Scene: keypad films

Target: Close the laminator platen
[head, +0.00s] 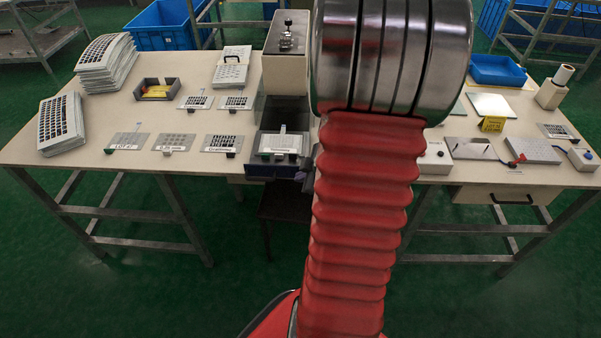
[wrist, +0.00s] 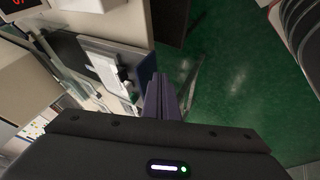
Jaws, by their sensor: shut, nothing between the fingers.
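The laminator (head: 286,72) is a beige upright machine at the middle of the table, partly hidden by my arm. Its dark platen (head: 262,170) sticks out at the front, at the table's near edge, with a light plate and a white-labelled film (head: 280,143) on it. My arm hides most of the gripper in the head view.
Films (head: 172,142) lie left of the laminator, with a grey tray (head: 157,89) and stacked sheets (head: 107,62) behind. On the right are a yellow sign (head: 493,124), a grey block (head: 533,150) and a blue tray (head: 497,70). The green floor (head: 450,290) in front is mostly clear.

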